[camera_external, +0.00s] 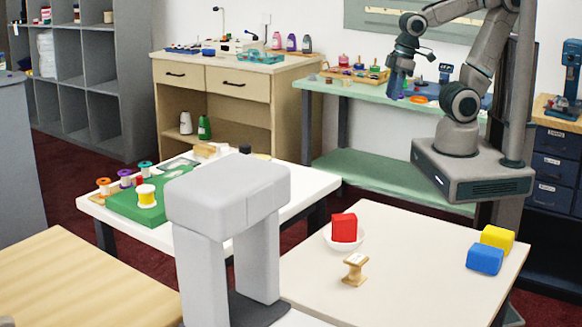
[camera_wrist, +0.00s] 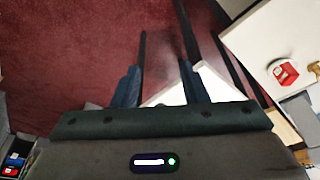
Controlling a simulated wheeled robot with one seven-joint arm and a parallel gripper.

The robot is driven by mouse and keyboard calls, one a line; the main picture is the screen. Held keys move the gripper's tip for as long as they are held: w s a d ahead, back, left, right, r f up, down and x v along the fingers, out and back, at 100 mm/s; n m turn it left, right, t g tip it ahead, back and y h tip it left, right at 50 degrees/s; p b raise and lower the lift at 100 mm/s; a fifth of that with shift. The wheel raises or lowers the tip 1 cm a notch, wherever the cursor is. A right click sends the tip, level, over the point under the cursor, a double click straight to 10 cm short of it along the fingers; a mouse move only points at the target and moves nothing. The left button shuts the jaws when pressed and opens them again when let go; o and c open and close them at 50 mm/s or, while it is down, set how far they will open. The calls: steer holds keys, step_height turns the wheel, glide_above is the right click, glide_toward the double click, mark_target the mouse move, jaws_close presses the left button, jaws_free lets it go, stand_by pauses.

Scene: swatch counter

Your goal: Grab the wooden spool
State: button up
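The wooden spool (camera_external: 355,269) stands upright and empty on the white table at the front right, just in front of a white bowl (camera_external: 329,238) holding a red block (camera_external: 344,227). In the wrist view the red block (camera_wrist: 287,72) shows at the right, with a small tan thing, likely the spool (camera_wrist: 315,69), cut by the edge. My gripper (camera_external: 394,94) is raised, pointing down, beyond and above that table, well away from the spool. In the wrist view its two fingers (camera_wrist: 161,85) are apart with nothing held between them.
A yellow block (camera_external: 497,238) and a blue block (camera_external: 485,259) lie at the table's right. A grey arch-shaped body (camera_external: 228,195) stands at its left. The white table's middle is clear.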

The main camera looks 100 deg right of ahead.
steer(key=o, duration=0.5)
